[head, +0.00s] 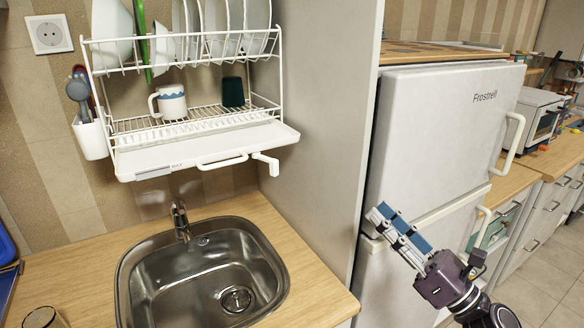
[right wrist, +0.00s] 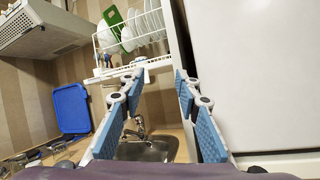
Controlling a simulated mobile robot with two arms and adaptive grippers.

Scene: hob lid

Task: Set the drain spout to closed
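The drain spout (head: 266,160) is a small white elbow-shaped piece at the right front corner of the dish rack's drip tray (head: 215,143). In the head view it points out to the right and its end bends down. My right gripper (head: 379,213) is in front of the fridge, to the right of the spout and lower in the picture, well apart from it. In the right wrist view its two blue-padded fingers (right wrist: 157,78) stand apart with nothing between them. My left gripper is in neither view.
The wire dish rack (head: 185,70) holds plates, a mug (head: 170,101) and a dark green item. Below are a steel sink (head: 150,270) and faucet (head: 180,220). A tall grey panel (head: 320,120) stands between the rack and the white fridge (head: 440,130). A utensil holder (head: 92,138) hangs left.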

